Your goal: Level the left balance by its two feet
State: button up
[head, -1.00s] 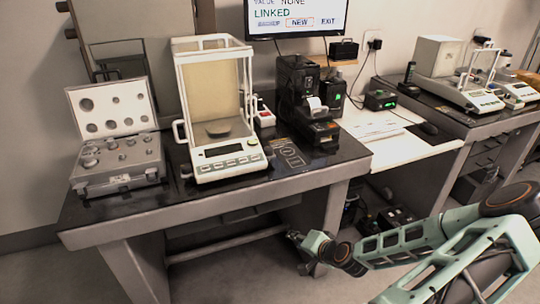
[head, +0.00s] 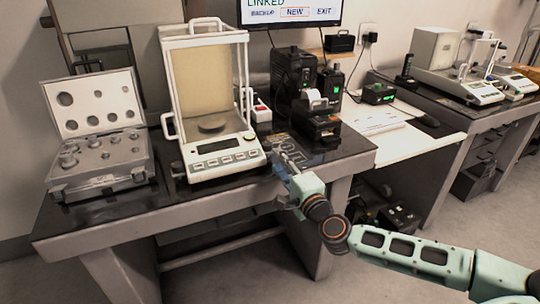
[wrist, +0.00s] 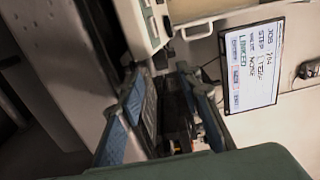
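The left balance (head: 228,153) is a white unit with a glass draft shield and a pan, standing on the dark table. Its left front foot (head: 178,172) shows as a dark knob under the corner. The right front foot is hard to make out in the head view. My gripper (head: 282,148) is just right of the balance's front right corner, low over the table. In the wrist view, the gripper (wrist: 168,100) is open, its two blue-padded fingers apart with nothing held. The balance's corner (wrist: 143,28) lies beyond the fingers there, with a small dark foot (wrist: 168,54) beside it.
An open weight case (head: 97,185) stands left of the balance. A black printer (head: 318,128) stands close behind and right of my gripper. A monitor (head: 292,14) hangs behind. A second balance (head: 468,88) stands on the right table. The table's front edge (head: 200,212) runs below the balance.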

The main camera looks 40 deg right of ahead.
aim_at(269, 149)
jog(key=shift+b+x, duration=0.35)
jog(key=shift+x, duration=3.2)
jog(key=shift+c, duration=0.5)
grip_shut()
